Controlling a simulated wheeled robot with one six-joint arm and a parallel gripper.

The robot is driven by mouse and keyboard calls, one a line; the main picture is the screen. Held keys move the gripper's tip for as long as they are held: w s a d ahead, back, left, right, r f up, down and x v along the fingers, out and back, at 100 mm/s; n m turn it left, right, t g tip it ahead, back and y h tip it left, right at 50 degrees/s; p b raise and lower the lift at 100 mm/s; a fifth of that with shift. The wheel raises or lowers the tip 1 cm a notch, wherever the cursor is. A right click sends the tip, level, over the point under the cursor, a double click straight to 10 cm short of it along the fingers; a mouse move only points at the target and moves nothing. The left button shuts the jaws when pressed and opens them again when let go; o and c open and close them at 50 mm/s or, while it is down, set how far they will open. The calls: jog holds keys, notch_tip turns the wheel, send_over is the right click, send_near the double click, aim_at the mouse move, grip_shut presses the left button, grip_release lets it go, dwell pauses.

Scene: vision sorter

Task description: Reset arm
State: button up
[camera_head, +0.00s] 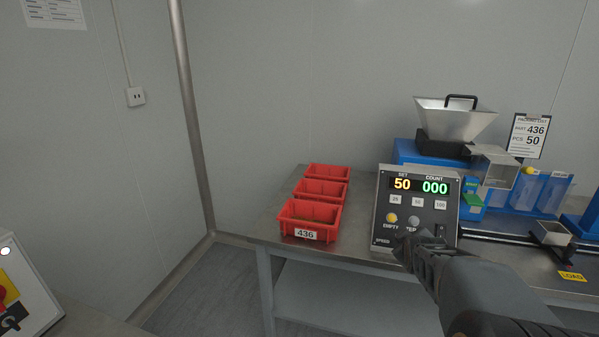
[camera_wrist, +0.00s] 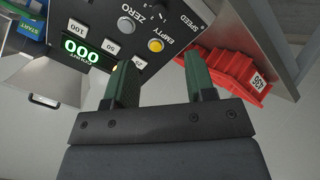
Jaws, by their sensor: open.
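My gripper (camera_head: 418,246) is in front of the lower part of the counter's control panel (camera_head: 412,212). In the wrist view my gripper (camera_wrist: 160,72) is open, its two fingers apart with nothing between them. The panel reads SET 50 and COUNT 000. Its yellow EMPTY button (camera_head: 391,218) is lit, and the grey button to its right is partly close to the gripper. The wrist view shows the panel turned over, with the EMPTY button (camera_wrist: 155,45) beyond the fingers. I cannot tell whether the gripper touches the panel.
Red bins (camera_head: 313,232), the front one labelled 436, stand left of the panel on the metal table (camera_head: 262,228). A metal hopper (camera_head: 455,118) and a small metal tray (camera_head: 551,235) are at the right. A control box (camera_head: 22,290) is at the lower left.

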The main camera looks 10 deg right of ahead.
jog(key=s+a+f+m+g+y+p, duration=0.1)
jog(key=s+a+m+g+y+p, duration=0.1)
jog(key=s+a+m+g+p, duration=0.4)
jog(key=s+a+r+n+y+p, duration=0.1)
jog(key=s+a+r+p, duration=0.3)
jog(key=a+r, duration=0.3)
jog(key=s+a+r+y+p, duration=0.2)
jog(key=s+a+r+p, duration=0.3)
jog(key=a+r+p, duration=0.2)
jog(key=shift+a+r+n+y, duration=0.35)
jog(key=shift+a+r, duration=0.2)
jog(key=shift+a, duration=0.3)
